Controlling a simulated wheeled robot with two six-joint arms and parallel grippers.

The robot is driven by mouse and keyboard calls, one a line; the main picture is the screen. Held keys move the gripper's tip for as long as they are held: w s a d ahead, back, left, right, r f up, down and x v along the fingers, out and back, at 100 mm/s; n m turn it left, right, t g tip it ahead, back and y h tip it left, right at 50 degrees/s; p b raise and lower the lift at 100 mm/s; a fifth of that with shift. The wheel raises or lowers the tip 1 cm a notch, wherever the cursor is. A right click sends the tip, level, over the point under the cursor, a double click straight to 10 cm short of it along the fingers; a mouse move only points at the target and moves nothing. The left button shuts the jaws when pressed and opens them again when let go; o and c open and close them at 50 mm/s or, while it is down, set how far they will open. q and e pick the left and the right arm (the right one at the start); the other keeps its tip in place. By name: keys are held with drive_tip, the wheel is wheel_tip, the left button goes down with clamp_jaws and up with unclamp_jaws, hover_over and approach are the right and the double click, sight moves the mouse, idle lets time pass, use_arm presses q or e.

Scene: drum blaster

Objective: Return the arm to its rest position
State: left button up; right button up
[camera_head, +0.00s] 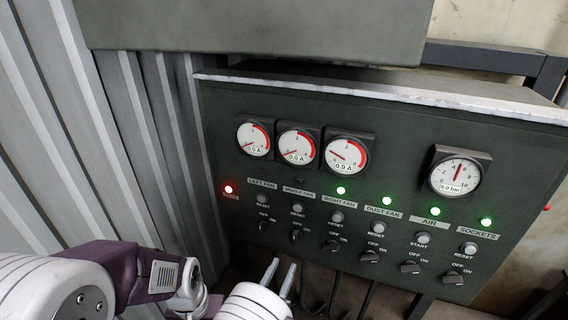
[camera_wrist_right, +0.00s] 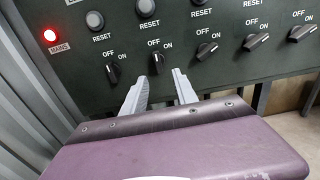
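My right gripper (camera_head: 282,265) is at the lower middle of the head view, just below the row of switches on the dark green control panel (camera_head: 225,125). Its two pale fingers stand apart with nothing between them. In the right wrist view the open fingers (camera_wrist_right: 160,74) point toward the panel. The second rotary switch (camera_wrist_right: 156,63) shows in the gap between the fingertips; whether they touch the panel cannot be told. White and purple arm links of mine fill the lower left of the head view. My left gripper is not in view.
Several rotary switches, such as the sockets switch (camera_head: 453,279), line the panel's lower part. The mains lamp (camera_head: 228,189) glows red; several lamps to its right glow green. A grey corrugated wall (camera_head: 60,150) stands left. Dark cables or bars (camera_head: 335,295) are below the panel.

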drive_tip(key=s+d+r+m+g+h+p, duration=0.25)
drive_tip(key=d+m+g, duration=0.25)
drive_tip(key=d, duration=0.4)
drive_tip(key=s+d+r+m+g+h+p, duration=0.1)
drive_tip(key=d+m+g+h+p, duration=0.15)
drive_tip(key=d+m+g, duration=0.4)
drive_tip(key=s+d+m+g+y+p, duration=0.45)
drive_tip(key=s+d+m+g, duration=0.25)
drive_tip(key=s+m, duration=0.3)
drive_tip(key=a+r+m+t+y+p, duration=0.2)
drive_tip(key=r+m+y, duration=0.3)
drive_tip(key=m, duration=0.6)
drive_tip(key=shift+w+a+t+y, duration=0.3)
drive_tip(key=shift+a+t+y, duration=0.15)
drive_tip(key=shift+a+y, duration=0.5)
drive_tip(key=shift+d, duration=0.15)
